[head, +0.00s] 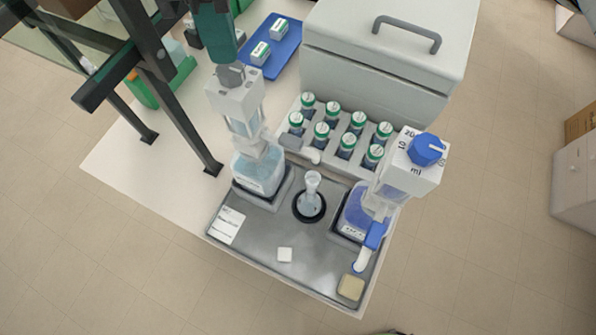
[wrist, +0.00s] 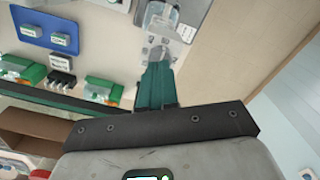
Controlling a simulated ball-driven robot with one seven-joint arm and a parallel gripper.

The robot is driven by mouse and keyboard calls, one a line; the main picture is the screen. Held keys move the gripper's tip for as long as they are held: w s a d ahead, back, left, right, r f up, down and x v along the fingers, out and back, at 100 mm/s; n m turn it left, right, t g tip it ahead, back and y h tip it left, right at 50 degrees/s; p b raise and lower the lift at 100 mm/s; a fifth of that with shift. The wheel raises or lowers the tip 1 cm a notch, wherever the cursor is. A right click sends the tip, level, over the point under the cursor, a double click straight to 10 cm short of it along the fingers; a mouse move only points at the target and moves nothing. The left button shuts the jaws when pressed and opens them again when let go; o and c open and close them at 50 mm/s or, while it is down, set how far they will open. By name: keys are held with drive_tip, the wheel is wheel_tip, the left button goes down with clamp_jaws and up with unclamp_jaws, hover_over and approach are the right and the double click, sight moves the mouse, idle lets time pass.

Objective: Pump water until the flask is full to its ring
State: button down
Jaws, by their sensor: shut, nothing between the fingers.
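A small clear flask (head: 312,184) stands upright in a black ring holder on the grey tray (head: 265,235). Its liquid level is too small to tell. Behind and left stands a clear bottle of pale liquid (head: 258,176) with a white pump head (head: 236,100) and a grey knob (head: 230,76) on top. A white spout (head: 302,150) reaches right from it, behind the flask. My teal gripper (head: 224,62) is shut and empty, its tips right above the grey knob; touching or apart I cannot tell. In the wrist view the shut fingers (wrist: 158,72) point at the pump.
A second bottle with blue liquid (head: 354,212) and a blue-knobbed pump (head: 427,150) stands right of the flask. Several green-capped vials (head: 347,145) stand behind, before a white handled box (head: 385,60).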

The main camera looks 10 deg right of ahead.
sight(230, 68)
drive_tip(key=shift+f, duration=0.15)
idle(0.3)
drive_tip(key=shift+f+b, duration=1.45)
drive_tip(key=shift+f, duration=1.4)
drive_tip(key=shift+p, duration=0.4)
drive_tip(key=shift+r+p, duration=1.4)
drive_tip(key=shift+r, duration=0.3)
drive_tip(key=shift+r+p, duration=0.3)
drive_tip(key=shift+r, duration=1)
drive_tip(key=shift+r, duration=2.5)
drive_tip(key=shift+s+a, duration=0.1)
